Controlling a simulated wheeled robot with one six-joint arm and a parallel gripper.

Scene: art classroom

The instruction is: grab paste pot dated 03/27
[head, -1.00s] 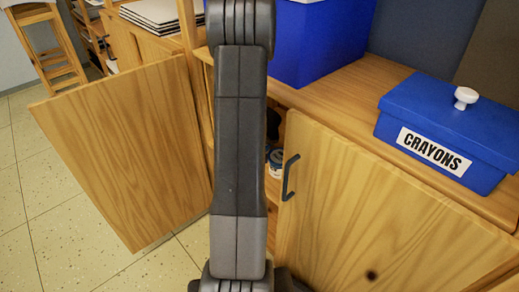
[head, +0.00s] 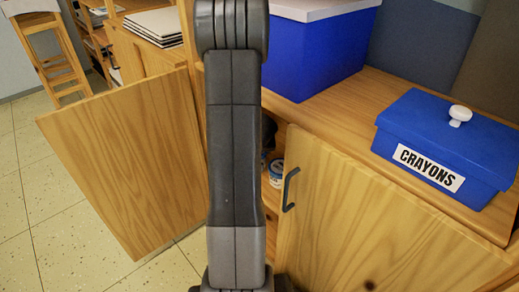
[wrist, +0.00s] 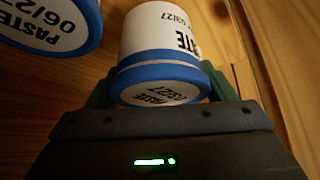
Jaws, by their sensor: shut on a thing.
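The paste pot dated 03/27 (wrist: 160,42) is white with a blue rim and shows in the wrist view, its label reading PASTE and 03/27. My gripper (wrist: 163,88) has its green fingers on both sides of this pot and is shut on it. A second paste pot (wrist: 52,22), dated 06/2 with the last digit cut off, is at the upper left, close beside it. In the head view, a small white-and-blue pot (head: 276,172) shows inside the open cupboard; I cannot tell which one it is. My arm hides most of the opening there.
The left cupboard door (head: 130,165) stands wide open. The right door (head: 385,225) with a dark handle is close to my arm on the right. A blue CRAYONS box (head: 440,150) and a larger blue box (head: 318,50) stand on top.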

